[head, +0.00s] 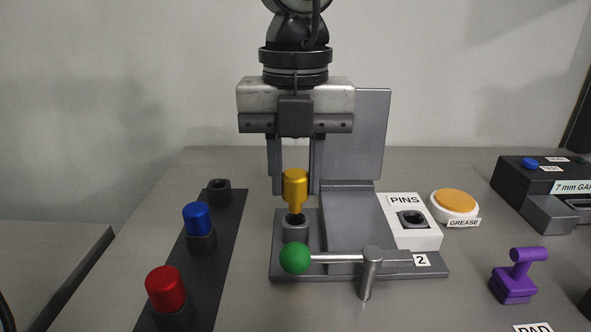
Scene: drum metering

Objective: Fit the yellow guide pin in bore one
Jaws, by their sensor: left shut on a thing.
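The yellow guide pin (295,186) is upright, with its wide part up and its narrow shank down. My left gripper (295,178) comes down from above and is shut on the pin's wide part, one finger on each side. The shank is directly over a grey bore block (296,233) at the left of the grey fixture (345,272). The shank's tip meets the bore's dark mouth in the picture; I cannot tell whether it is inside or just above. No "1" label is visible on this bore. My right gripper is not in view.
A green-knobbed lever (295,258) lies across the fixture's front, near a "2" label (421,260). A grey upright plate (368,130) stands behind. Right are a white PINS block (428,237), grease pot (455,202) and purple tool (515,285). Left, a dark rack (225,225) holds red and blue pins.

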